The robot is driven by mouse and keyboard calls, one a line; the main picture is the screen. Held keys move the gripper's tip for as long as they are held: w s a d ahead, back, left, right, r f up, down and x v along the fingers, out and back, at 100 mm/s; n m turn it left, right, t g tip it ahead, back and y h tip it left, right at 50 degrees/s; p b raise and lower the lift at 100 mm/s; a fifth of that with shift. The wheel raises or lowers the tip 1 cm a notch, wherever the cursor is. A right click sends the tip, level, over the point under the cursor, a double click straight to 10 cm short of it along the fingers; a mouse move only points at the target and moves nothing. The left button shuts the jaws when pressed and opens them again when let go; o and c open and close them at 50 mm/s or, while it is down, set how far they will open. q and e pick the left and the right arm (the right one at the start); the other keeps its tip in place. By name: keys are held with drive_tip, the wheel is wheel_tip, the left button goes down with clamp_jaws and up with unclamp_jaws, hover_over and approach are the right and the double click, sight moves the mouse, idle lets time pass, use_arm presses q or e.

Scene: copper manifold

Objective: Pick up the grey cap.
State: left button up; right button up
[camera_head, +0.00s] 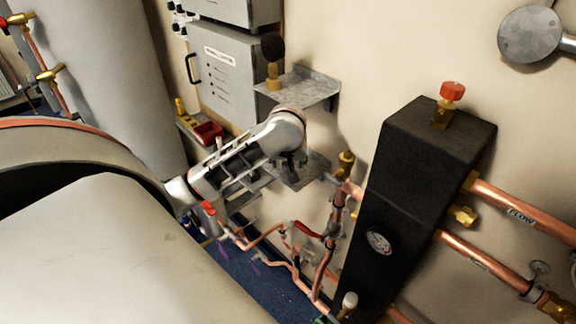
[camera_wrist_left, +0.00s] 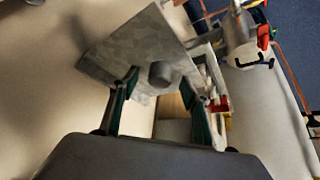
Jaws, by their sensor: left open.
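The grey cap (camera_wrist_left: 160,73), a short round cylinder, stands on a galvanised metal shelf (camera_wrist_left: 135,45) in the left wrist view. My left gripper (camera_wrist_left: 162,82) is open, with its two dark green fingers on either side of the cap in that view. I cannot tell how far the fingertips are from it. In the head view my left gripper (camera_head: 290,167) points down over the lower wall shelf (camera_head: 312,172). The cap cannot be made out there. My right gripper is in neither view.
An upper metal shelf (camera_head: 312,90) holds a brass fitting with a black knob (camera_head: 272,60), close above my left arm. A black manifold block (camera_head: 395,210) with copper pipes stands to the right. A red bin (camera_head: 208,133) and grey cabinet (camera_head: 228,75) are behind my arm.

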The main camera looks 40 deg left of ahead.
use_arm(q)
drive_tip(key=shift+w+a+f, duration=0.1)
drive_tip(key=shift+f, duration=0.1)
drive_tip(key=shift+c, duration=0.5)
drive_tip(key=c, duration=0.7)
drive_tip(key=shift+c, duration=0.2)
